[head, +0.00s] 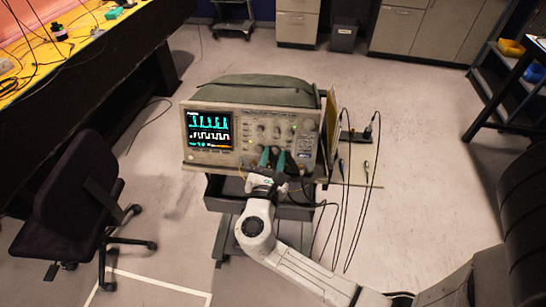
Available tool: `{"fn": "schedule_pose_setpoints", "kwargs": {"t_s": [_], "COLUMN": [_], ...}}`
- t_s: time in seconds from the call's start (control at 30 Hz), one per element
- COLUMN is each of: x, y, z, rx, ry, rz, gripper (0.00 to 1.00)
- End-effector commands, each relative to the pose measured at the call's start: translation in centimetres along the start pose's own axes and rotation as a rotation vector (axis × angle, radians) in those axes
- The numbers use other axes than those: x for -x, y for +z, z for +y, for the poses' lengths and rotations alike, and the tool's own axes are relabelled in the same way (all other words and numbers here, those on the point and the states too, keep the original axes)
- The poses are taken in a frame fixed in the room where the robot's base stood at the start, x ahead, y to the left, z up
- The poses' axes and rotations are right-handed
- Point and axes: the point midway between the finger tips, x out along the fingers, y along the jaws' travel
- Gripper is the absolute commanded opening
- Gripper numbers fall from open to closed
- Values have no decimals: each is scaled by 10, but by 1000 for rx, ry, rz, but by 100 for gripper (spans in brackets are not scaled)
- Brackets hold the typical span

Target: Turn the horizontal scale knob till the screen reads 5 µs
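The oscilloscope (185,150) stands on a cart, its front panel facing me. Its lit screen (209,130) shows a teal trace above a white one. Small text runs along the screen's bottom edge, too small to read surely. Several knobs sit on the panel right of the screen; their labels are too small to read, so I cannot tell which is the horizontal scale knob. My gripper (272,152) is at the lower middle of the panel, its two teal fingers apart and pointing at it. The fingers and wrist hide part of the lower panel. I see nothing clearly held between them.
A grey-green bag (256,89) lies on top of the oscilloscope. Black cables (361,205) hang at the cart's right. A dark chair (80,190) stands at left, below a cluttered yellow bench (60,53). The floor at right is mostly clear.

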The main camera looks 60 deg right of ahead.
Motion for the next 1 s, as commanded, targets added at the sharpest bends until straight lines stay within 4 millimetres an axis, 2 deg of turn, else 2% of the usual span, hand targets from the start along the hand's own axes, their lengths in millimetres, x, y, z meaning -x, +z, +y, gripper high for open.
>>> {"fn": "schedule_pose_setpoints", "kwargs": {"t_s": [0.07,0.4,0.77,1.0], "x": [0,0,0,0], "y": [0,0,0,-1], "z": [0,0,0,2], "rx": [0,-1,-31,-150], "ry": [0,0,-15,-67], "rz": [0,0,-2,-5], "gripper": [33,0,0,0]}}
